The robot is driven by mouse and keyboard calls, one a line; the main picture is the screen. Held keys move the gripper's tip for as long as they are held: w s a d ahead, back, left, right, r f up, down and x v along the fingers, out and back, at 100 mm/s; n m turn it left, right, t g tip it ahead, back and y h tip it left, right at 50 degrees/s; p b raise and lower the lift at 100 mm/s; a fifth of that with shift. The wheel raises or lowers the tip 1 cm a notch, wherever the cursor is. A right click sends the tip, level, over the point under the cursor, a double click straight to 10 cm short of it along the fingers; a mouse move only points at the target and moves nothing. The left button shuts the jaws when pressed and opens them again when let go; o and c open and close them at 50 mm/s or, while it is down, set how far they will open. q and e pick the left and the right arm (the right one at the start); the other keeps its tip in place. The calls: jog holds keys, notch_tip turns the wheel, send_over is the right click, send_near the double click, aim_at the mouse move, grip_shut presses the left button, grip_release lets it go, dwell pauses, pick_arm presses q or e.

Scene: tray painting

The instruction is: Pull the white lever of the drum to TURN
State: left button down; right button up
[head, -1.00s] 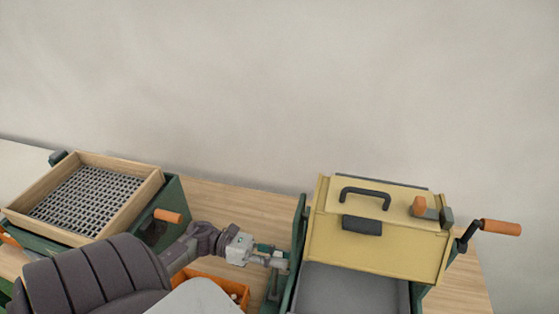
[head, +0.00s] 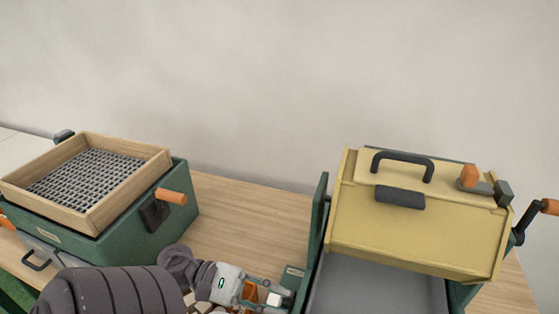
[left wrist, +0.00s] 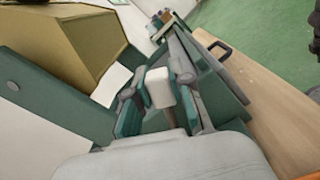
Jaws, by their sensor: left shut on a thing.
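The drum (head: 420,225) is a yellow box in a green frame at the right of the head view. Its white lever (head: 274,299) shows as a small pale knob low beside the green left side. My left gripper (head: 266,294) is shut on this knob. In the left wrist view the white lever knob (left wrist: 160,87) sits between the two fingers of my left gripper (left wrist: 158,100), next to the green side panel. The labels by the lever are too small to read. My right gripper is not in view.
A wooden-framed sieve (head: 90,180) rests on a green box with an orange handle (head: 171,196) at the left. A crank with an orange grip (head: 550,206) sticks out at the drum's right. Bare wooden table (head: 250,220) lies between the two machines.

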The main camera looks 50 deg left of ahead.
pick_arm(q)
jog(key=shift+s+d+f+m+b, duration=0.4)
jog(key=shift+s+m+b, duration=0.2)
jog(key=shift+b, duration=0.4)
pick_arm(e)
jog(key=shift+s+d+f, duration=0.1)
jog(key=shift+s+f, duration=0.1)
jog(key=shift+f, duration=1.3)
pick_arm(q)
jog(key=c, duration=1)
grip_release()
jog(key=shift+s, duration=0.1)
jog(key=shift+a, duration=0.1)
jog(key=shift+a, duration=0.25)
jog(key=v, duration=0.7)
